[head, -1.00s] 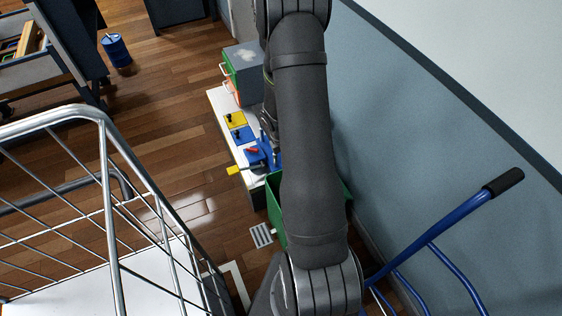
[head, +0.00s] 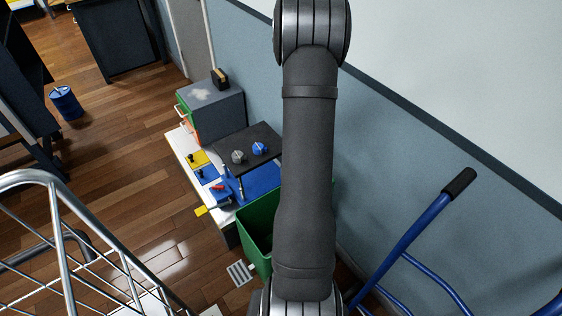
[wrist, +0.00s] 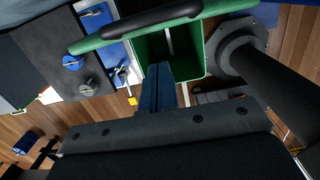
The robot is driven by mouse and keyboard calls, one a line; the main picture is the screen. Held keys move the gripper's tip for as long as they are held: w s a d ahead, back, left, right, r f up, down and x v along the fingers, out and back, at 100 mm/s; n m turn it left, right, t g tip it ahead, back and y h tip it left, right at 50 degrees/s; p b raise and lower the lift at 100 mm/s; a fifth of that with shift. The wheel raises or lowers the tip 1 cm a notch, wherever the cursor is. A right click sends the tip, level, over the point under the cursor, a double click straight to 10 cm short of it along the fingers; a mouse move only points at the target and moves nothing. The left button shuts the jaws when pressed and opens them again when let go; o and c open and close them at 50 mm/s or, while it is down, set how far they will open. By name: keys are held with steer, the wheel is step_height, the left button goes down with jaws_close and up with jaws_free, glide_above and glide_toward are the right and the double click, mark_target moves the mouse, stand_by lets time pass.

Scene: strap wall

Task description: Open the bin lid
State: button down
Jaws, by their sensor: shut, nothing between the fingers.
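The green bin (head: 257,234) stands beside the white bench in the head view, partly hidden behind my arm. In the wrist view its open mouth and inner green walls (wrist: 188,62) show. A green band (wrist: 92,42) with a dark bar along it (wrist: 150,21) crosses the top of the wrist view. It looks like the lid and its handle seen nearly edge-on, above the bin's opening. My gripper (wrist: 158,70) is shut and empty, its dark blue fingers in front of the bin's mouth and apart from the band. The head view hides my gripper behind the arm.
The white bench (head: 183,150) holds a dark panel with two knobs (head: 248,149), yellow and blue switch plates and a grey-topped cabinet (head: 210,105). A blue hand truck (head: 420,230) stands right by the wall. A metal cart (head: 60,235) is at left, with open floor between.

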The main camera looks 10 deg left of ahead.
steer(key=w+d, duration=0.5)
steer(key=d, duration=0.1)
steer(key=shift+w, duration=0.4)
steer(key=shift+w+d, duration=0.1)
step_height(320, 180, up, 17)
steer(key=s+a, duration=0.1)
steer(key=a, duration=0.1)
steer(key=shift+s+r, duration=0.2)
steer(key=shift+s, duration=0.1)
steer(key=shift+f, duration=0.1)
step_height(320, 180, down, 17)
steer(key=w+d, duration=0.1)
steer(key=shift+w+d+r, duration=0.2)
steer(key=shift+w+d, duration=0.05)
steer(key=shift+d, duration=0.05)
stand_by(0.4)
step_height(320, 180, up, 17)
steer(key=s+a, duration=0.1)
steer(key=shift+s+a, duration=0.25)
